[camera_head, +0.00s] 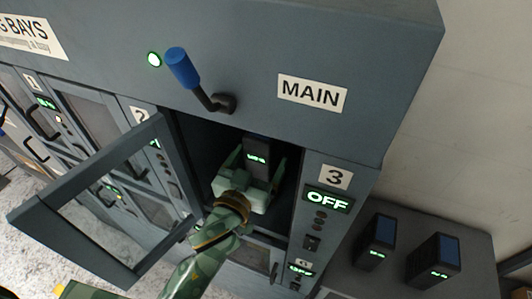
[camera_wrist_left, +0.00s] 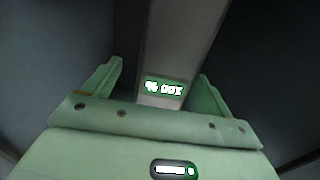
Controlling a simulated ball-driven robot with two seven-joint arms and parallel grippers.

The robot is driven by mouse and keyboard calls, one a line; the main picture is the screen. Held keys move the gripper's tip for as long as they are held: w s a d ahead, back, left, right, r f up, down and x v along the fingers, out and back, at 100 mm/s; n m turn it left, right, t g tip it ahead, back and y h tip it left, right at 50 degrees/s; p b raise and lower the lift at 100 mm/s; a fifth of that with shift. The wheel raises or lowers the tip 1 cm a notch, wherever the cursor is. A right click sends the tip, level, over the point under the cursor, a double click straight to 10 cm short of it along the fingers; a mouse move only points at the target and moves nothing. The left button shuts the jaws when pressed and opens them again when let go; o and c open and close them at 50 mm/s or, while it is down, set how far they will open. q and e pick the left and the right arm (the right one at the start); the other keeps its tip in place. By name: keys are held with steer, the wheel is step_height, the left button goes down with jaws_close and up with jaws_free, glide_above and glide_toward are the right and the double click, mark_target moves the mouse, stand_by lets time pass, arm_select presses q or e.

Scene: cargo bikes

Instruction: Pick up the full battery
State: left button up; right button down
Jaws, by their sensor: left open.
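The battery (camera_head: 257,150) stands upright inside open bay 3, a dark block with a lit green display. In the left wrist view the battery (camera_wrist_left: 180,40) shows its display upside down, seeming to read 100 %. My left gripper (camera_head: 258,168) reaches into bay 3 with its fingers open, one on each side of the battery. In the left wrist view the open fingers (camera_wrist_left: 160,72) flank the battery's lower part; I cannot tell whether they touch it. My right gripper is not in view.
Bay 3's glass door (camera_head: 95,190) stands open to the left. Its panel (camera_head: 328,200) reads OFF. A blue-handled MAIN lever (camera_head: 183,70) sits above the bay. Two more batteries (camera_head: 380,240) (camera_head: 434,260) stand on a grey surface at right.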

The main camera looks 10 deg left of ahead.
arm_select(q)
steer(key=w, duration=0.3)
steer(key=w+p, duration=0.1)
steer(key=w, duration=0.1)
steer(key=shift+w+d+r, duration=0.15)
steer(key=shift+d+r, duration=0.1)
steer(key=shift+r, duration=0.05)
jaws_close()
steer(key=shift+w+r, duration=0.1)
steer(key=shift+r, duration=0.1)
